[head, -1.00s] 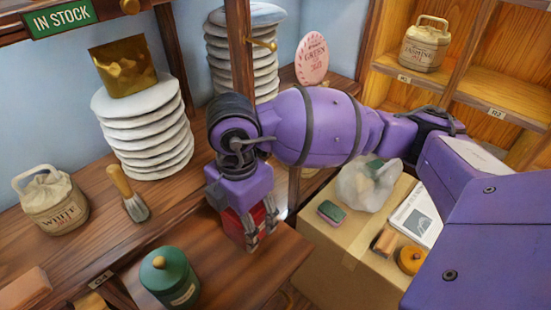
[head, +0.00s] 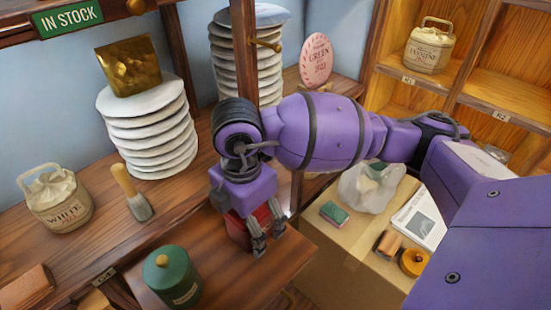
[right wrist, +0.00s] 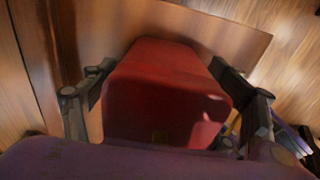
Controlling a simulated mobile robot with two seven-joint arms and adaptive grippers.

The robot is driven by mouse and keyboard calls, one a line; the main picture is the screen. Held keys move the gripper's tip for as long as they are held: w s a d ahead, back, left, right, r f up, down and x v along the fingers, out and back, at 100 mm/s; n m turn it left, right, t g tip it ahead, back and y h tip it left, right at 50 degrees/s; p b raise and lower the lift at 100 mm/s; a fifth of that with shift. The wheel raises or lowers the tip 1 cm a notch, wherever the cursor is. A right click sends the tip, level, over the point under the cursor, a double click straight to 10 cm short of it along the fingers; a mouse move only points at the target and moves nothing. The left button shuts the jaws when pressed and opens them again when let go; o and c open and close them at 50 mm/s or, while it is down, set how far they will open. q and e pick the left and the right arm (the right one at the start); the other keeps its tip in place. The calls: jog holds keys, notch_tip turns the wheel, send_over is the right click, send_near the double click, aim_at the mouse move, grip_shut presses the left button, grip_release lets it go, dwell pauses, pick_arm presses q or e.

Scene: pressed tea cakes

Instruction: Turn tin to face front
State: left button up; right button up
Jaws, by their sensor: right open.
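A red tin (right wrist: 165,75) stands on the small wooden shelf board below the counter. In the head view only part of the red tin (head: 238,232) shows under my right gripper (head: 267,232). In the right wrist view the open fingers of my right gripper (right wrist: 165,90) lie on either side of the tin. I cannot tell whether either finger touches it. No label shows on the tin's visible faces. A dark green lidded tin (head: 172,278) with a pale label stands to its left on the same board. My left gripper is not in view.
A white sack (head: 55,198), a brush (head: 132,192) and stacked pale cakes (head: 150,130) stand on the counter behind. A cardboard box (head: 350,265) on the right bears a plastic bag (head: 370,188), a sponge (head: 334,214) and small items. A wooden post (head: 240,50) rises behind my right arm.

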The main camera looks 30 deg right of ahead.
notch_tip(320, 180, up, 12)
jog(key=shift+r, duration=0.1)
dwell(0.4)
